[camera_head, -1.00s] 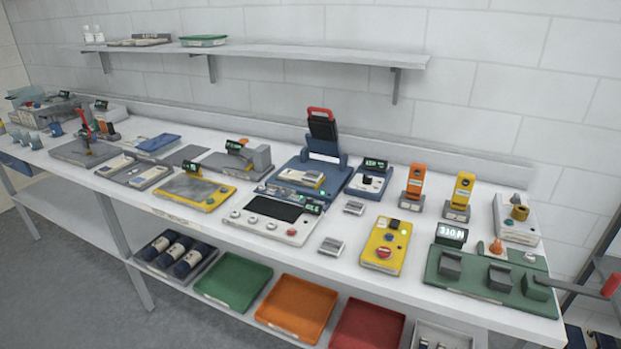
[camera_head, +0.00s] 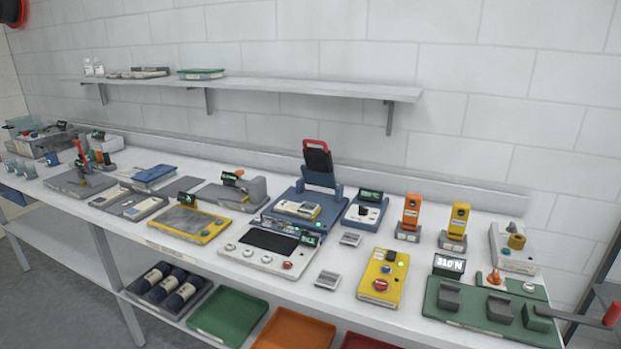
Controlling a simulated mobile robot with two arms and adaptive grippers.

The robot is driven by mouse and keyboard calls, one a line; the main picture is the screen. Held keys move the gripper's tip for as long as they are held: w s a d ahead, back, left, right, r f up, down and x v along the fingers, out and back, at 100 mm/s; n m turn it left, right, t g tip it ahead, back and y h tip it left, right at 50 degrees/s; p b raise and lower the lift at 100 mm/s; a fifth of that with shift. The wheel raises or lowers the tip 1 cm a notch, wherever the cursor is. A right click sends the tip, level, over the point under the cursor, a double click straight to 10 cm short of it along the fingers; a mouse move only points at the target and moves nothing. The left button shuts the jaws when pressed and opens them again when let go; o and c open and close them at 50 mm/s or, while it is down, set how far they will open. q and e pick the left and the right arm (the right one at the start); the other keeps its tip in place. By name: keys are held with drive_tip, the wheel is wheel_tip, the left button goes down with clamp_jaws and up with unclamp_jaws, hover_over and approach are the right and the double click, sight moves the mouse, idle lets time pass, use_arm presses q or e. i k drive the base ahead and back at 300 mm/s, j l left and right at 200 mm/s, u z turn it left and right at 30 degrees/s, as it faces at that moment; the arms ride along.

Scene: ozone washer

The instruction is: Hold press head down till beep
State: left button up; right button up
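The blue press (camera_head: 322,185) stands mid-bench toward the wall. Its dark press head (camera_head: 318,158) has a red handle on top and is tilted up, away from the base. A small grey and yellow piece (camera_head: 298,208) lies on the base in front of it, with a green light beside it. A small blue and white unit with a lit display (camera_head: 365,208) stands just right of the press; its text is too small to read. Neither of my grippers is in view, and nothing touches the press head.
A white panel with a dark screen (camera_head: 268,250) is in front of the press. A yellow box with a red button (camera_head: 383,278) and a green fixture with a red-ended lever (camera_head: 490,310) are to the right. A wall shelf (camera_head: 250,85) runs above the bench.

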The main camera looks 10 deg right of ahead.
sight(318, 171)
drive_tip(key=i+j, duration=0.15)
drive_tip(key=i, duration=0.4)
drive_tip(key=i+j+z, duration=0.1)
drive_tip(key=i, duration=0.5)
